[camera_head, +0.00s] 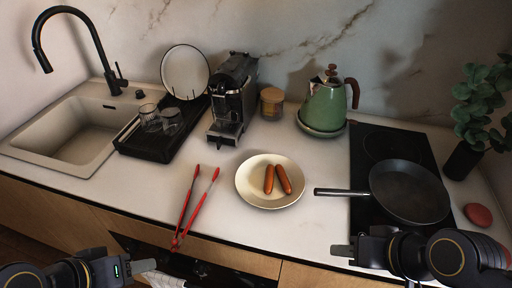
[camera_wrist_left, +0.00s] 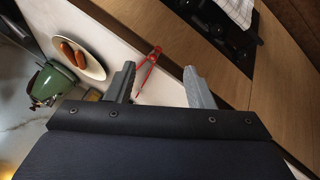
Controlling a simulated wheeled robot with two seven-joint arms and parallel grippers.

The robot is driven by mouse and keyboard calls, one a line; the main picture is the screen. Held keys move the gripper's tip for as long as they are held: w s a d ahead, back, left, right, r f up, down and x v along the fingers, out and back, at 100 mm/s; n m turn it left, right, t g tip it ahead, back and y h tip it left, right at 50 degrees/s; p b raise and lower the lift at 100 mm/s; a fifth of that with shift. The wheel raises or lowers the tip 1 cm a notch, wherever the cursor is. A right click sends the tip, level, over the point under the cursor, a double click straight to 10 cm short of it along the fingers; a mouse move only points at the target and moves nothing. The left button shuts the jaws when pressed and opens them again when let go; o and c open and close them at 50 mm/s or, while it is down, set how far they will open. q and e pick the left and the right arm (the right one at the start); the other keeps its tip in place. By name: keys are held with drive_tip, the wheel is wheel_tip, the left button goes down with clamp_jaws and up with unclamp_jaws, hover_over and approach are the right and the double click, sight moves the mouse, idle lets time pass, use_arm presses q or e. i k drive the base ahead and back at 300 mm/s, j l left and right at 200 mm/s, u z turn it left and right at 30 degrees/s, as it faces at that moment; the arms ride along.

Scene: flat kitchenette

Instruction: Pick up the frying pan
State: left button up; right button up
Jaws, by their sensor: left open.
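The black frying pan (camera_head: 410,192) sits flat on the dark hob at the right of the counter in the head view. Its handle (camera_head: 335,192) points left, past the hob's edge and over the white counter. My left gripper (camera_head: 145,265) is at the counter's front edge, lower left, far from the pan. In the left wrist view its two fingers (camera_wrist_left: 160,85) are spread with nothing between them. My right gripper (camera_head: 345,250) is in front of the counter, below the pan handle and apart from it. Its fingers are too small and overlapped to tell their opening.
A plate with two sausages (camera_head: 253,196) lies left of the handle, with red tongs (camera_head: 195,205) further left. A green kettle (camera_head: 327,105) stands behind. A red round object (camera_head: 478,214) and plant (camera_head: 480,115) are right of the pan. Counter around the handle is clear.

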sight(410, 194)
drive_tip(key=z, duration=1.55)
drive_tip(key=l, duration=0.15)
drive_tip(key=i+l+u, duration=0.2)
drive_tip(key=l, duration=0.25)
drive_tip(key=l+u, duration=0.2)
drive_tip(key=l, duration=0.2)
drive_tip(key=i+l+u, duration=0.1)
drive_tip(key=l+u, duration=0.15)
drive_tip(key=l, duration=0.25)
drive_tip(key=u, duration=1.95)
